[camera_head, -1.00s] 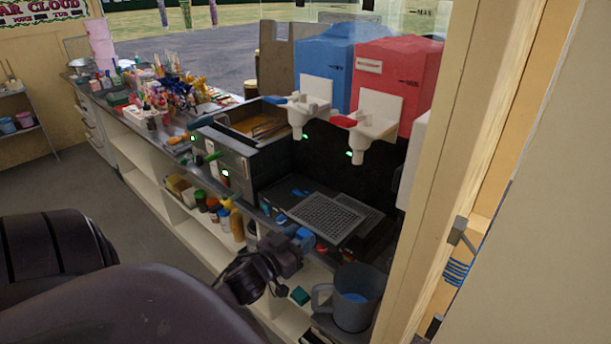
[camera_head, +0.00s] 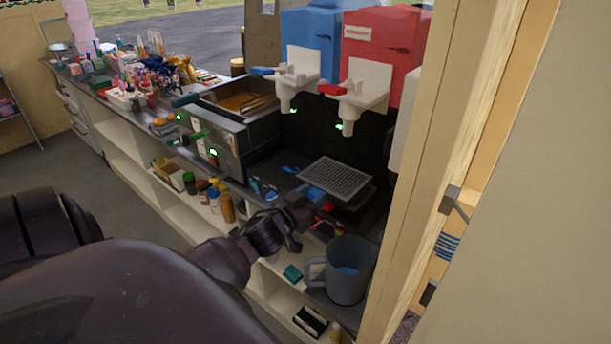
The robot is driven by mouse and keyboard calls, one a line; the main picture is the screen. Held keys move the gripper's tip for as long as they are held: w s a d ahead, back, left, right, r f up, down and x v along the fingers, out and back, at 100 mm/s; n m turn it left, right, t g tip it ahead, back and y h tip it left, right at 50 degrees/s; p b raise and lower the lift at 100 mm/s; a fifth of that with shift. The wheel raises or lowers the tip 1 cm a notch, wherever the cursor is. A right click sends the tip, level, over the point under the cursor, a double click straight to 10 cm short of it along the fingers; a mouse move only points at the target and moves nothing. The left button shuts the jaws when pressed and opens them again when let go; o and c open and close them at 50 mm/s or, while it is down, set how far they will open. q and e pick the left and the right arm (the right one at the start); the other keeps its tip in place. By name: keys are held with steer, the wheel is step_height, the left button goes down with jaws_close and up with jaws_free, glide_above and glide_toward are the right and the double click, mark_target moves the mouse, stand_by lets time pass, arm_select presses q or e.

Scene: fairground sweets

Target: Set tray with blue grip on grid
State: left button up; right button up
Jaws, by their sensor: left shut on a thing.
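A grey perforated tray (camera_head: 336,178) shows in the head view below the two dispenser taps. Its blue grip (camera_head: 313,194) is at its near left edge, partly hidden by my gripper. My left gripper (camera_head: 307,209) reaches in from the lower left and is shut on the grip. The tray is roughly level, over a darker flat plate (camera_head: 356,198) that looks like the grid and is mostly covered. I cannot tell whether tray and plate touch. My right gripper is not in view.
Blue (camera_head: 307,60) and red (camera_head: 379,65) dispensers stand behind. A fryer-like box (camera_head: 222,131) is on the left. A grey mug (camera_head: 350,270) stands near right, beside a pale post (camera_head: 447,130).

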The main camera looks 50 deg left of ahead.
arm_select(q)
steer(key=shift+w+a+f+b, duration=0.1)
steer(key=shift+w+f+b, duration=0.1)
steer(key=shift+w, duration=0.35)
steer(key=shift+w+f+b, duration=0.1)
steer(key=shift+w+b, duration=0.1)
steer(key=shift+w, duration=0.3)
steer(key=shift+w+a+f+b, duration=0.1)
steer(key=shift+w+f+b, duration=0.4)
steer(key=shift+w+f, duration=0.2)
steer(key=shift+w+f+b, duration=0.4)
steer(key=shift+w+f, duration=0.2)
steer(key=shift+w, duration=0.05)
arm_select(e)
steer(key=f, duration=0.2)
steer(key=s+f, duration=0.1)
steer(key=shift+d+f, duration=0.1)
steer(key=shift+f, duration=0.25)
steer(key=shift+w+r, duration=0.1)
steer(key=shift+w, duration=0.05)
arm_select(q)
steer(key=shift+f, duration=0.15)
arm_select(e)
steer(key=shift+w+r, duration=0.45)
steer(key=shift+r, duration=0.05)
